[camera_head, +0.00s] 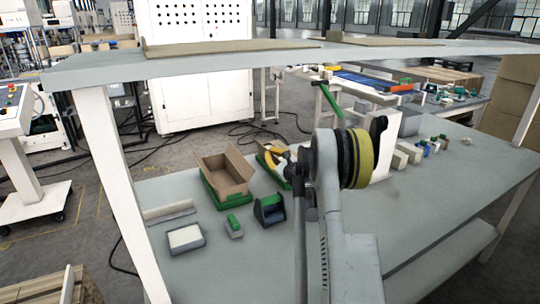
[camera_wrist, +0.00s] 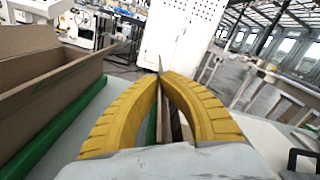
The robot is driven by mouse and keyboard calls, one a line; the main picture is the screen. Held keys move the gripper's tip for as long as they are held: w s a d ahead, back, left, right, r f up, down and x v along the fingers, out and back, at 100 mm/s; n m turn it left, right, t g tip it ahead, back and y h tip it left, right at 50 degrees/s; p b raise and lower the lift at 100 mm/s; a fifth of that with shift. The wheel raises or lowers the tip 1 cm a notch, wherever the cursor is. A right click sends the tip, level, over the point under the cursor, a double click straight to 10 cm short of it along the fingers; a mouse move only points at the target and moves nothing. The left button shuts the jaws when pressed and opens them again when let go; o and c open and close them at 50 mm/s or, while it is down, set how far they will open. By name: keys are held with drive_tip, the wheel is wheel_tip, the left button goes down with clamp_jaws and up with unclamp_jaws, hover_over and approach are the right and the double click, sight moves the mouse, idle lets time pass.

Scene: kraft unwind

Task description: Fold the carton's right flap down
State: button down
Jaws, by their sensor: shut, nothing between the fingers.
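The open brown cardboard carton (camera_head: 213,181) sits in a green tray (camera_head: 222,203) on the grey table. A cardboard panel on its right side (camera_head: 239,163) stands up, seemingly the right flap. In the wrist view the carton's long side (camera_wrist: 50,90) fills the left edge, with green tray edge (camera_wrist: 55,132) below. My gripper (camera_head: 268,154) is just right of the carton, apart from it. In the wrist view the yellow fingers of my gripper (camera_wrist: 160,76) meet at the tips, with nothing between them. The wrist and arm hide the table behind them.
A dark blue tape dispenser (camera_head: 270,210), a small green-topped item (camera_head: 233,227) and a grey tray with white contents (camera_head: 186,239) stand in front of the carton. A shelf (camera_head: 240,57) spans above the table. Several small items line the right.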

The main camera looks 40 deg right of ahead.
drive_tip(key=m, duration=0.1)
drive_tip(key=d+m, duration=0.1)
drive_tip(key=m, duration=0.1)
drive_tip(key=d+m, duration=0.1)
drive_tip(key=m, duration=0.1)
drive_tip(key=shift+s+r, duration=0.25)
drive_tip(key=shift+r, duration=0.05)
drive_tip(key=shift+s+d+f+m, duration=0.1)
drive_tip(key=shift+d+m, duration=0.3)
drive_tip(key=shift+m, duration=0.6)
drive_tip(key=shift+s+d+f+m, duration=0.1)
drive_tip(key=shift+d+m, duration=0.25)
drive_tip(key=shift+m, duration=0.65)
drive_tip(key=shift+s+d+m, duration=0.1)
drive_tip(key=shift+d+m, duration=0.3)
drive_tip(key=shift+m, duration=0.6)
drive_tip(key=c, duration=1.7)
unclamp_jaws()
drive_tip(key=shift+o, duration=0.2)
drive_tip(key=v, duration=1.2)
drive_tip(key=shift+d+r, duration=0.1)
drive_tip(key=shift+r, duration=0.05)
